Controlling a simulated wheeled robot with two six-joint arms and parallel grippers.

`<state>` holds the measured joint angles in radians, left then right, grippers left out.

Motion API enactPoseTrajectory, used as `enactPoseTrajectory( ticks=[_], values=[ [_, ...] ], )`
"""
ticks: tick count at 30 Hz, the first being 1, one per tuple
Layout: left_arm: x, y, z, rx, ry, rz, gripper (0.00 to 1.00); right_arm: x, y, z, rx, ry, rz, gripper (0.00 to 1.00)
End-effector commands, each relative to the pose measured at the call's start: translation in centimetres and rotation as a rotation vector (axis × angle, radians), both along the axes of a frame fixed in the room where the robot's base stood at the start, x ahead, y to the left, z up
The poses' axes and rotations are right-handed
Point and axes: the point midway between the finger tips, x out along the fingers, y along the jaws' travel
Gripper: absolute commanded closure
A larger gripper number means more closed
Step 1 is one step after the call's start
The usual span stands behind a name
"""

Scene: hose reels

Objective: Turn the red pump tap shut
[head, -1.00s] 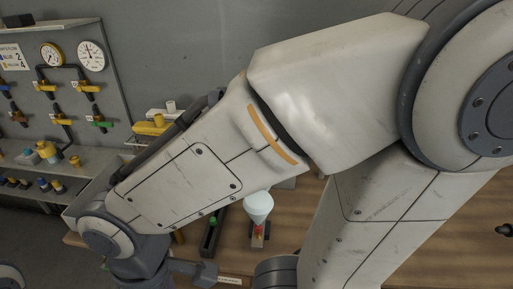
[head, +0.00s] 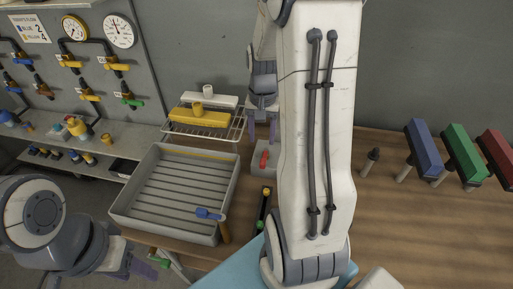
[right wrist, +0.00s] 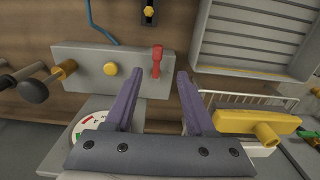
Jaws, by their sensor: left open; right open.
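The red pump tap (head: 264,158) is a small red lever on a grey block (head: 258,172) on the wooden bench. In the right wrist view the red tap (right wrist: 157,60) stands on the grey block (right wrist: 85,68), to the right of a yellow knob (right wrist: 110,69). My right gripper (head: 262,136) is open, just behind the tap in the head view. In the right wrist view its purple fingers (right wrist: 157,77) point towards the block, with the tap showing between their tips; contact cannot be told. My left gripper (head: 150,266) is open and empty at the lower left, away from the tap.
A grey ribbed tray (head: 118,205) stands left of the tap. A wire rack (head: 236,128) with a yellow fitting (head: 200,117) is behind it. A gauge (right wrist: 78,132) lies near the block. Blue, green and red pieces stand at the right; bench before them is clear.

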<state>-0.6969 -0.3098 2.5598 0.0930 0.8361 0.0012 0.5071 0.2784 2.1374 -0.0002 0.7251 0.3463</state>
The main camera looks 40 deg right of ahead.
Motion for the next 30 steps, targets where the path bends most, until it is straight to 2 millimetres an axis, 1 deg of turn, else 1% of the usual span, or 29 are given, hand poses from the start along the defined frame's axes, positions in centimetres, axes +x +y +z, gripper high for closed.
enactPoseTrajectory(
  ticks=[1, 5, 12, 15, 18, 22, 30],
  values=[
    [0.0, 0.0, 0.1, 0.0, 0.0, 0.0, 0.5, -0.2, -0.3, -0.4, 0.002, 0.003, -0.01, 0.45],
    [0.0, 0.0, 0.3, 0.0, 0.0, 0.0, 0.5, -0.5, -0.5, -2.2, 0.003, 0.007, -0.014, 0.45],
    [0.0, 0.0, 0.9, 0.0, 0.0, 0.0, 0.5, -0.6, -0.7, -6.8, 0.004, 0.006, -0.016, 0.45],
    [0.0, 0.0, 1.1, 0.0, 0.0, 0.0, 0.5, -0.5, -0.7, -8.3, 0.003, 0.005, -0.015, 0.45],
    [0.0, 0.0, 1.2, 0.0, 0.0, 0.0, 0.5, -0.5, -0.6, -9.4, 0.002, 0.003, -0.014, 0.45],
    [0.0, 0.0, 1.3, 0.0, 0.0, 0.001, 0.5, -0.4, -0.6, -10.1, 0.001, 0.002, -0.013, 0.45],
    [0.0, 0.0, 1.2, 0.0, 0.0, 0.0, 0.5, -0.3, -0.5, -10.3, 0.001, 0.001, -0.011, 0.45]
  ],
)
